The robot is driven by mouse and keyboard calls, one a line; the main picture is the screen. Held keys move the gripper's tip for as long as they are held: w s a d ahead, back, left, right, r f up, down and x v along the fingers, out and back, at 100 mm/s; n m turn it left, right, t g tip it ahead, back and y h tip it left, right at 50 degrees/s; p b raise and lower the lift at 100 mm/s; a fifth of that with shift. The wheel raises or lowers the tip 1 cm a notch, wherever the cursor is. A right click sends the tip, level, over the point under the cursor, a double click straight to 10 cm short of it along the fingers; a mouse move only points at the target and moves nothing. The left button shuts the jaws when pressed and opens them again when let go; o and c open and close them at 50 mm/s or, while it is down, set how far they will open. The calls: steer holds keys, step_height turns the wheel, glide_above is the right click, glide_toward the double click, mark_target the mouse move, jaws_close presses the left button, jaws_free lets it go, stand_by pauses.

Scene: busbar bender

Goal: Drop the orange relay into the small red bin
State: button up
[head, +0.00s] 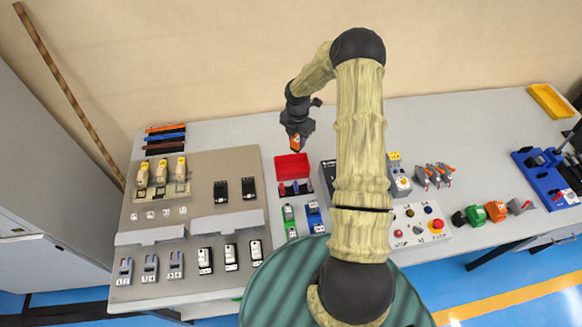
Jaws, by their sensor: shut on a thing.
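The orange relay (295,143) is held in my gripper (296,138), which is shut on it. The relay hangs at the fingertips, just behind and above the small red bin (292,166) in the head view. The red bin sits on the grey table near its middle, right of the beige panel. Its inside looks empty from here. The exact height of the relay over the bin cannot be told from this one view.
A beige panel (150,215) with switches and breakers lies at the left. Green and blue parts (314,217) stand in front of the bin. A control box (419,223) is at the right, partly behind my arm. A yellow tray (551,101) is far right.

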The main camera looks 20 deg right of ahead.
stand_by(0.4)
steer(key=shift+w+f+b, duration=0.1)
steer(key=shift+f+b, duration=2.05)
steer(key=shift+f, duration=0.85)
steer(key=o, duration=1.2)
steer(key=shift+c, duration=0.2)
steer(key=shift+r, duration=0.15)
step_height(320, 180, up, 17)
steer(key=b, duration=0.4)
